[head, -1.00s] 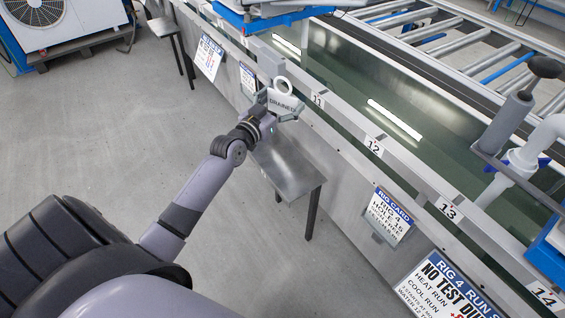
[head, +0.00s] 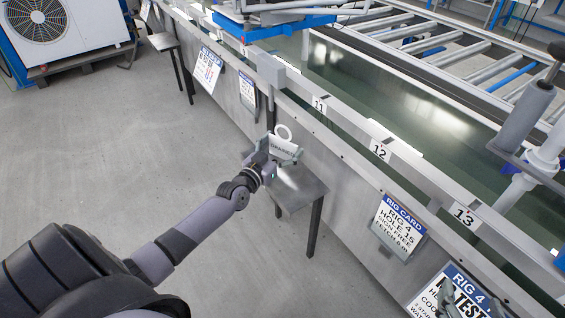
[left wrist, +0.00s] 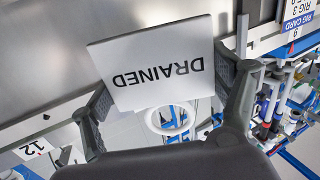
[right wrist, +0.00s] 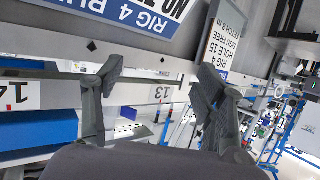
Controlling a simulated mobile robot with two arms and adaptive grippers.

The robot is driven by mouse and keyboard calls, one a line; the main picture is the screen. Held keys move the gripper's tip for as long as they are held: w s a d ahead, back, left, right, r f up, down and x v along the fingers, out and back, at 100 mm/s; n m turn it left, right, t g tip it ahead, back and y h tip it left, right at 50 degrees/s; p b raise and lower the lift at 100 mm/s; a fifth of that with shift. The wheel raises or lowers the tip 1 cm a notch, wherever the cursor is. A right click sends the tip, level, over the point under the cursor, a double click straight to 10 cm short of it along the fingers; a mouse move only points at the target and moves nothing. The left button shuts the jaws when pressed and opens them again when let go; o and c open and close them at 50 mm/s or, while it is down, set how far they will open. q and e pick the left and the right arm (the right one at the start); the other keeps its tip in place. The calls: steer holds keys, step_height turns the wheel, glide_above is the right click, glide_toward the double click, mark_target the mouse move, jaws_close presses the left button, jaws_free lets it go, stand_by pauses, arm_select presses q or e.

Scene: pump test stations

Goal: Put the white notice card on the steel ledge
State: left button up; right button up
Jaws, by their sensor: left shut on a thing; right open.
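The white notice card (head: 284,148) reads DRAINED and has a white ring at its top. My left gripper (head: 274,160) is shut on the card by its side edges. In the left wrist view the card (left wrist: 155,65) appears upside down between the fingers, its ring (left wrist: 168,120) toward the palm. The steel ledge (head: 300,190) is a small shelf on legs beside the tank wall. The card is over the ledge's back part in the head view; I cannot tell whether it touches.
The long tank's rail (head: 345,130) runs beside the ledge, with number plates such as 12 (head: 380,151). A rig card (head: 399,227) hangs on the tank wall to the right. A grey box (head: 271,70) sits on the rail. The floor (head: 130,150) at left is clear.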

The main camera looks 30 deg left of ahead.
arm_select(q)
steer(key=shift+f+b, duration=0.3)
steer(key=shift+f, duration=0.45)
step_height(320, 180, down, 3)
steer(key=shift+f+b, duration=0.2)
steer(key=shift+b, duration=0.75)
arm_select(e)
step_height(320, 180, up, 13)
steer(key=w+a+t+y, duration=0.1)
steer(key=a+t+y, duration=0.1)
steer(key=t, duration=0.5)
steer(key=shift+f+t, duration=0.15)
steer(key=shift+t, duration=0.25)
arm_select(q)
steer(key=shift+f, duration=0.15)
steer(key=o, duration=1.1)
steer(key=shift+c, duration=0.2)
steer(key=shift+o, duration=0.2)
arm_select(e)
steer(key=shift+r+y, duration=0.25)
steer(key=shift+y, duration=0.15)
